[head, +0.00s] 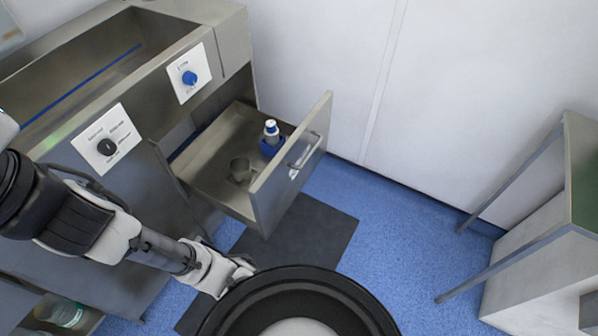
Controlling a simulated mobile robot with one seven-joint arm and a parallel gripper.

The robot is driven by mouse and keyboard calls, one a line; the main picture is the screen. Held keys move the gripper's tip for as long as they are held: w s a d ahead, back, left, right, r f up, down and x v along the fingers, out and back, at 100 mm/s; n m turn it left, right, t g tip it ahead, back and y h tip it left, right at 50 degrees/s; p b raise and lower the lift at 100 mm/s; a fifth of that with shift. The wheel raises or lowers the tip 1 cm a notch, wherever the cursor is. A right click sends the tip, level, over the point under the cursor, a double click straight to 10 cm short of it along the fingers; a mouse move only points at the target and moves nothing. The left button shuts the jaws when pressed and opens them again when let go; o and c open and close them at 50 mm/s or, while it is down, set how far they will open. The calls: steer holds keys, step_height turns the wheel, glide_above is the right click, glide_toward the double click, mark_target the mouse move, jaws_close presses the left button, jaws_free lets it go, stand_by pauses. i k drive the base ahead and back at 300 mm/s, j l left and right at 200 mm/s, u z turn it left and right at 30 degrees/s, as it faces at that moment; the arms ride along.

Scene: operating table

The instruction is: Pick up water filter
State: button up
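The drawer's front panel (291,165) with its handle sticks out from the metal cabinet (150,185). A small grey cup-like thing (240,170) is also in the drawer. A clear container (66,313) sits low at left. A table (545,250) stands right; blue floor between is free.

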mark_target(271, 132)
steer(key=i+j+z, duration=0.15)
steer(key=i, duration=0.25)
steer(key=i+j+z, duration=0.1)
steer(key=i, duration=0.3)
steer(key=j, duration=0.1)
